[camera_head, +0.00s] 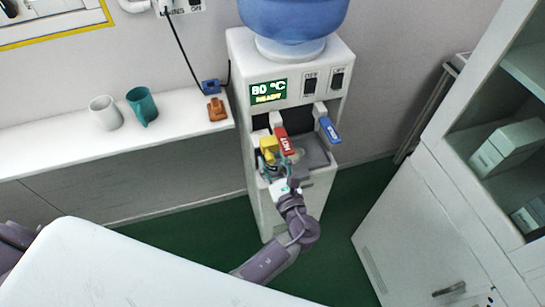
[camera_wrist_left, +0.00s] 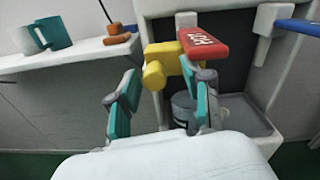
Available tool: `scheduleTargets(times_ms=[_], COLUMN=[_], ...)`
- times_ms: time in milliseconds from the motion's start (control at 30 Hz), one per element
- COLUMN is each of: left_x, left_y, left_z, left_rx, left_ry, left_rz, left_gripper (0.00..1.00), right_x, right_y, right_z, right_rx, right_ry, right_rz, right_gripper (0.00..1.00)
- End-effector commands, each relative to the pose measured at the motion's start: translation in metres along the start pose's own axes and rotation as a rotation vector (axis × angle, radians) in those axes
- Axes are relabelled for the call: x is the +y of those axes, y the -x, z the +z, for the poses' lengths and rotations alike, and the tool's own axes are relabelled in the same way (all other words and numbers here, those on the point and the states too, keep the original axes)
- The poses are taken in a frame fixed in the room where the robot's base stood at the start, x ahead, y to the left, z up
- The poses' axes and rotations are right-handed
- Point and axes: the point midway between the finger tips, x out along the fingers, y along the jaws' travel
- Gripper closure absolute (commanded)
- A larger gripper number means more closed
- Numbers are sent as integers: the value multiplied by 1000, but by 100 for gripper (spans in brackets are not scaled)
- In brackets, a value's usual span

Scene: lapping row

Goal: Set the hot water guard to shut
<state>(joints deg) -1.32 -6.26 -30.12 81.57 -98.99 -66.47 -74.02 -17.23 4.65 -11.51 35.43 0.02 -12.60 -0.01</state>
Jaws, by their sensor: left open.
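The water dispenser (camera_head: 240,60) stands against the wall, with a red HOT lever (camera_head: 284,141) and a blue lever (camera_head: 329,130) on its front. The yellow hot water guard (camera_head: 269,149) is beside the HOT lever, on its left. In the left wrist view the guard (camera_wrist_left: 157,73) shows close up, with the red lever (camera_wrist_left: 203,43) right of it. My left gripper (camera_head: 277,168) is open just in front of the guard. Its fingers (camera_wrist_left: 162,100) are spread to either side of the guard's lower end; I cannot tell whether they touch it. My right gripper is not in view.
The dispenser's display (camera_head: 268,91) reads 80 °C READY. A white shelf (camera_head: 60,145) at the left carries a white mug (camera_head: 105,113), a teal mug (camera_head: 142,106) and an orange-brown object (camera_head: 216,109). A grey cabinet (camera_head: 425,235) stands at the right. Green floor shows between.

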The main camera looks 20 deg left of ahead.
Motion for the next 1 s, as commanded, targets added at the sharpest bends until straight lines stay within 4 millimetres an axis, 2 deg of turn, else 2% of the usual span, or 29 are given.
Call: scheduleTargets(times_ms=[200, 400, 1000], left_x=[-1, -2, -2], left_y=[39, 60, 63], left_z=[-1, 0, 0], left_rx=[4, 2, 2], left_ry=[1, 2, 2], left_rz=[-2, -3, -3], left_gripper=[50, 50, 50], right_x=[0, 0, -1], right_y=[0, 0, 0], right_z=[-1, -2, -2], right_rx=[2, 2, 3], right_ry=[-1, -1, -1], right_rz=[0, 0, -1], right_gripper=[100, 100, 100])
